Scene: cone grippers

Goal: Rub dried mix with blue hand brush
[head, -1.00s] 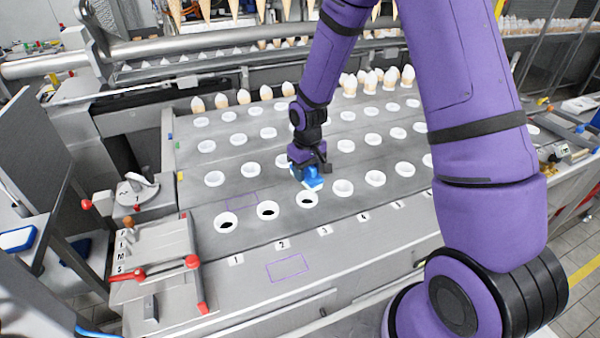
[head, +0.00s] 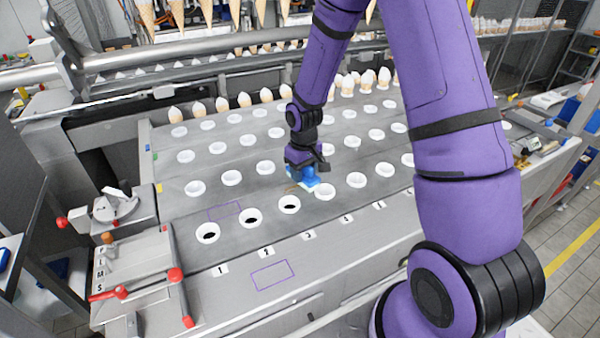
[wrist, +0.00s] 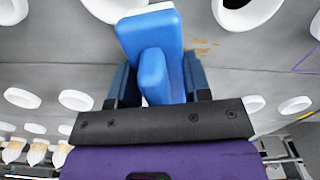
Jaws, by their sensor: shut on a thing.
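The blue hand brush (head: 307,178) is in my gripper (head: 304,168), low over the grey plate (head: 240,146) with white cups. In the wrist view the blue brush (wrist: 153,60) fills the middle, with the dark fingers of my gripper (wrist: 155,88) on either side of its handle. A pale edge shows at its far end; the bristles are mostly hidden. The dried mix (wrist: 202,46) is a small tan-brown patch on the plate, just right of the brush in the wrist view. In the head view a faint brown trace (head: 291,188) shows just left of the brush.
White cups stand in rows around the brush; three in the front row, such as this one (head: 289,204), have dark openings. Cones (head: 221,104) line the back. A purple outline (head: 224,211) marks the plate and another (head: 272,275) the front ledge. Red-knobbed levers (head: 122,292) stand front left.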

